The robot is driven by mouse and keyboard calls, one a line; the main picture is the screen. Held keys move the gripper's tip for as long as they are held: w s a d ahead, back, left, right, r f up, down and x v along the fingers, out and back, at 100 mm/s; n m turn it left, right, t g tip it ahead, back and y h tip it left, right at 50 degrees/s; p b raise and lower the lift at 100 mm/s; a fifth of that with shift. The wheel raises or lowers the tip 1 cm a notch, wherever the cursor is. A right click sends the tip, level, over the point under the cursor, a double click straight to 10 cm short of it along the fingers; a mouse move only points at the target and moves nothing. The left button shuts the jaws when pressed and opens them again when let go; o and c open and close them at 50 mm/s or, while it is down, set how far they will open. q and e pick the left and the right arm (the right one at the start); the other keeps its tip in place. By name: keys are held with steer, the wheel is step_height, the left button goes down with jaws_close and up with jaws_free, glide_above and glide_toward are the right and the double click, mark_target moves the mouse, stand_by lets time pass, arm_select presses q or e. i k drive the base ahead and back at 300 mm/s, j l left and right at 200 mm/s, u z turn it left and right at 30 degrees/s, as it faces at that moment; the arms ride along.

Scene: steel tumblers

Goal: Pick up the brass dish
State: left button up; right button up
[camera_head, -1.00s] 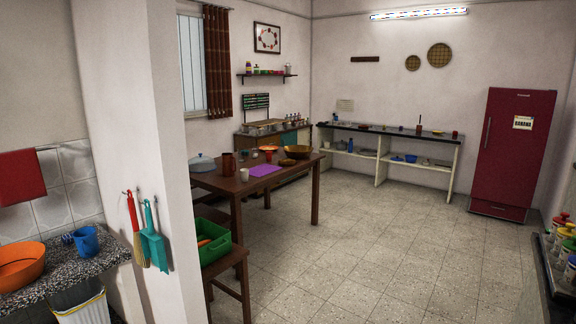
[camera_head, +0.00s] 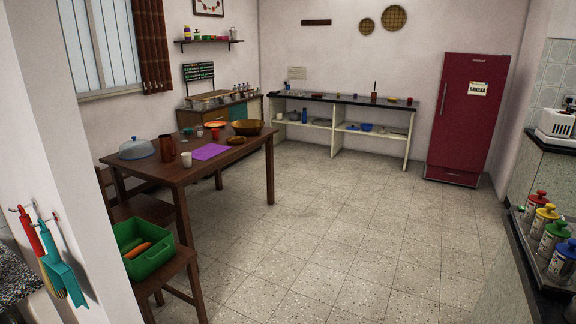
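A wide golden-brown bowl (camera_head: 248,127) stands at the far right end of the wooden table (camera_head: 172,175); it looks like the brass dish, but its material is hard to tell at this distance. It stands upright and its outer side shows. A small brown item (camera_head: 236,140) lies just in front of it. An orange dish (camera_head: 215,124) on a red support stands to its left. Neither of my grippers shows in the head view.
A wall end with hanging brushes (camera_head: 55,260) is close at left. A counter with jars (camera_head: 548,235) runs along the right. Open tiled floor (camera_head: 320,230) lies between, up to the red fridge (camera_head: 467,120).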

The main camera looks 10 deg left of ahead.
mark_target(236, 139)
steer(key=i+u, duration=0.3)
steer(key=i, duration=2.05)
